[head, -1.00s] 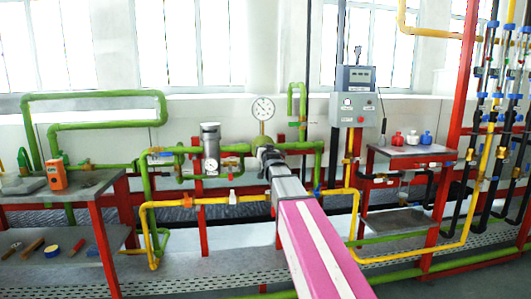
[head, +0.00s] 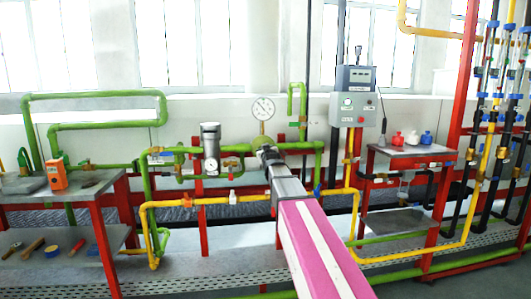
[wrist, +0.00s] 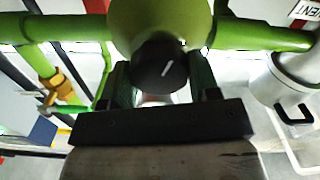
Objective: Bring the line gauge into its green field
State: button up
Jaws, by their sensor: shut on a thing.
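The round white line gauge (head: 263,109) stands upright on the green pipe in the head view. Its dial is too small to read the needle against a green field. My gripper (head: 265,152) reaches the green pipe just below the gauge. In the wrist view, my gripper (wrist: 161,84) has one finger on each side of a black knob (wrist: 158,68) with a white mark, and is shut on it. The knob sits on a round green body (wrist: 160,22). The gauge is not in the wrist view, and my gripper hides the knob in the head view.
A grey cylinder (head: 210,139) with a small dial stands left of my gripper. A grey control box (head: 355,108) is to the right. Benches with a red-legged frame stand at left (head: 98,184) and right (head: 411,151). A yellow pipe (head: 262,198) runs below my arm.

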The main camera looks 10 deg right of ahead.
jog(key=n, duration=0.6)
jog(key=shift+a, duration=0.1)
jog(key=shift+f+n, duration=0.1)
jog(key=shift+n, duration=0.2)
dwell(0.3)
jog(key=o, duration=0.9)
jog(key=s, duration=1)
jog(key=shift+s, duration=0.4)
